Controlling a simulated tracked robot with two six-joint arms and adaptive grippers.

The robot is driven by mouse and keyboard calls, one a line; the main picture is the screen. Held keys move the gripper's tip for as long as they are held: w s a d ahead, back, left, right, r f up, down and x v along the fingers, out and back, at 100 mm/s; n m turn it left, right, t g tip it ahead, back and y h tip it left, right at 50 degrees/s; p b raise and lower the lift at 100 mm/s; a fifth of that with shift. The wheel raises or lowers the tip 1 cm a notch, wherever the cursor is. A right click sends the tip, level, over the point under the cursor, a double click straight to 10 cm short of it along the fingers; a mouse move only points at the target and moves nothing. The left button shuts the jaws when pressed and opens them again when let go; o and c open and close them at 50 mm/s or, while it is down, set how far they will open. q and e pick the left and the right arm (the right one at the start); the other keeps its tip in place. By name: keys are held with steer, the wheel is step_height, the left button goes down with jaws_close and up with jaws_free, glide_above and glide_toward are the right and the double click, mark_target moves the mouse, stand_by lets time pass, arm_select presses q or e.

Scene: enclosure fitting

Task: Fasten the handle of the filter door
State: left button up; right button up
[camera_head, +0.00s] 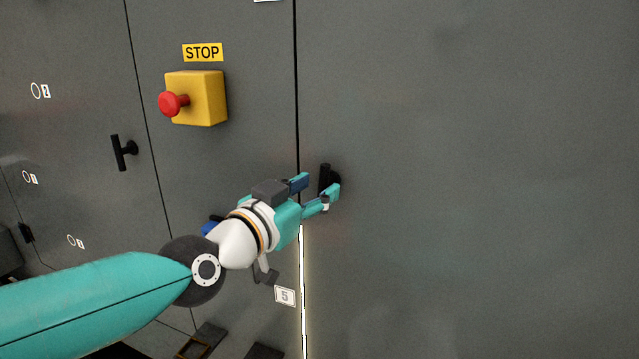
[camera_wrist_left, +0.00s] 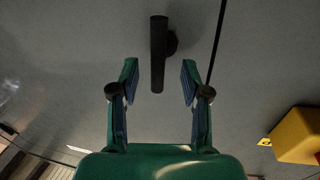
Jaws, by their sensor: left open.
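A black T-shaped handle (camera_head: 325,178) sits on the large grey door (camera_head: 470,180), just right of the dark vertical seam. It looks upright in the head view. My left gripper (camera_head: 317,191) is at the handle with its fingers open. In the left wrist view the handle bar (camera_wrist_left: 158,50) runs lengthwise, its near end reaching between the two open fingertips of my left gripper (camera_wrist_left: 159,76). A gap shows on both sides of the bar. My fingers hide part of the handle's mount in the head view. My right gripper is out of view.
A yellow box with a red stop button (camera_head: 174,103) juts out up and left of my gripper, under a STOP label (camera_head: 203,53). Another black handle (camera_head: 122,152) is on the panel further left. A bright strip (camera_head: 302,290) shows in the seam beside label 5 (camera_head: 285,296).

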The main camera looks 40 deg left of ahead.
arm_select(q)
steer(key=shift+w, duration=1.35)
steer(key=shift+c, duration=0.4)
jaws_close()
